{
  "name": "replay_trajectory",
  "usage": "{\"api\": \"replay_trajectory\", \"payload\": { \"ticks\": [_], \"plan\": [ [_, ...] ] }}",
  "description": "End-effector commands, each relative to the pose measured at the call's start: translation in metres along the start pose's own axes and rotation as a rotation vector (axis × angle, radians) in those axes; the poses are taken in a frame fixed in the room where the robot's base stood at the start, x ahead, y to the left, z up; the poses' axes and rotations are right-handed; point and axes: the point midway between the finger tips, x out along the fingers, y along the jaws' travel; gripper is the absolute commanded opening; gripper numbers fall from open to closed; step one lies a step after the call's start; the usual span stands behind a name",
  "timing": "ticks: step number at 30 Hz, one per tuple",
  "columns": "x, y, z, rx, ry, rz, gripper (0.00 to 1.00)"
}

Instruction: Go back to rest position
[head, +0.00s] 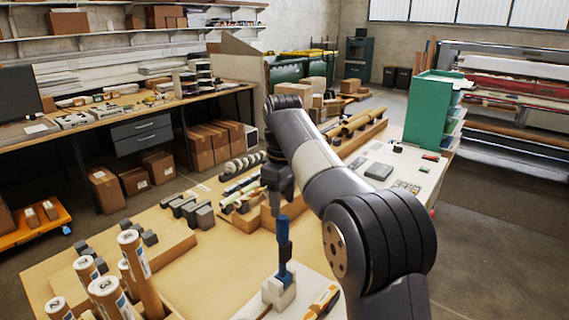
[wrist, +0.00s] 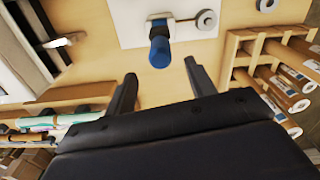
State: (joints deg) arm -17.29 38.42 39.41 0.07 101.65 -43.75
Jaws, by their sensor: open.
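My gripper (head: 275,208) hangs from the arm over the wooden workbench (head: 235,262), fingers pointing down. In the wrist view my gripper (wrist: 160,72) is open, with nothing between its two dark fingers. A blue-handled tool (head: 284,240) stands upright in a pale block (head: 279,291), close below the fingertips in the head view. In the wrist view the blue handle (wrist: 159,50) lies just beyond the fingertips, apart from them. Part of the bench is hidden behind my arm.
Several cardboard tubes (head: 133,258) stand upright in a wooden holder at the front left. Grey blocks (head: 205,216) and rolls lie behind the tool. A yellow tool (head: 322,301) lies right of the pale block. A green cabinet (head: 428,108) stands at the back right.

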Motion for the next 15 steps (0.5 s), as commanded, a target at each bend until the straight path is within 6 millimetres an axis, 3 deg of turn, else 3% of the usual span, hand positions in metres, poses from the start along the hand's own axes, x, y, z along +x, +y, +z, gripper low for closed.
{"api": "replay_trajectory", "payload": {
  "ticks": [15],
  "plan": [
    [0.086, -0.001, 0.001, 0.000, -0.004, -0.004, 0.52]
  ]
}}
